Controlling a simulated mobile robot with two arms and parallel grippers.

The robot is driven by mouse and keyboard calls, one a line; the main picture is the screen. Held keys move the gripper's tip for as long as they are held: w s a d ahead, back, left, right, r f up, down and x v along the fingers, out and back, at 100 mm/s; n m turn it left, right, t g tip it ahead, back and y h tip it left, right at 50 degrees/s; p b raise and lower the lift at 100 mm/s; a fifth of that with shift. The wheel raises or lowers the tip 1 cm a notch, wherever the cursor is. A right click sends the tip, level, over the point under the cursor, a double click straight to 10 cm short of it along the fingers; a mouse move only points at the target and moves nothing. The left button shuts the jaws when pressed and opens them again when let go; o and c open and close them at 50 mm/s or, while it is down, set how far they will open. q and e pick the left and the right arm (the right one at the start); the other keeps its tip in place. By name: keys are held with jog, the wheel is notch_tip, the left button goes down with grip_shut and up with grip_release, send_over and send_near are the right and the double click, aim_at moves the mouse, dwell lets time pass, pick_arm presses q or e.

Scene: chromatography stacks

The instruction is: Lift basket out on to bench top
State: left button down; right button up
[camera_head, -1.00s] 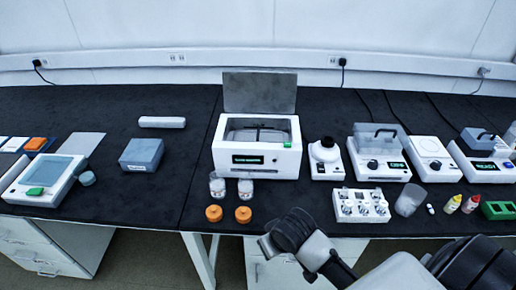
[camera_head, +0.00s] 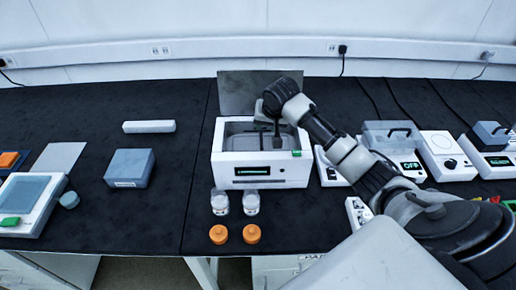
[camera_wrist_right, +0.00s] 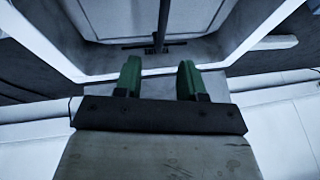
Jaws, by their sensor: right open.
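The white bath (camera_head: 230,172) stands on the bench with its grey lid (camera_head: 235,92) raised behind it. The grey basket (camera_head: 240,141) sits inside the bath's opening. My right gripper (camera_wrist_right: 157,75) hangs over the bath, with its two green fingertips apart and nothing between them. In the right wrist view a dark handle bar (camera_wrist_right: 164,22) of the basket runs up the picture just beyond the fingertips. In the head view my right wrist hides part of the basket and handle. My left gripper is in neither view.
Two clear jars (camera_head: 220,203) and two orange caps (camera_head: 219,235) stand in front of the bath. A blue-grey box (camera_head: 130,168) is to the left. Instruments crowd the right, partly behind my right arm. Bare black bench top (camera_head: 190,150) lies between box and bath.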

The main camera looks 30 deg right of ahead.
aim_at(261, 134)
jog(key=x, duration=0.7)
jog(key=shift+p, duration=0.35)
jog(key=shift+w+f, duration=0.2)
jog(key=shift+f, duration=0.2)
jog(key=shift+w+f, duration=0.1)
jog(key=shift+f, duration=0.15)
jog(key=shift+r, duration=0.1)
jog(key=shift+c, duration=0.6)
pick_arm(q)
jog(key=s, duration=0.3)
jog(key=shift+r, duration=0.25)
pick_arm(e)
grip_shut()
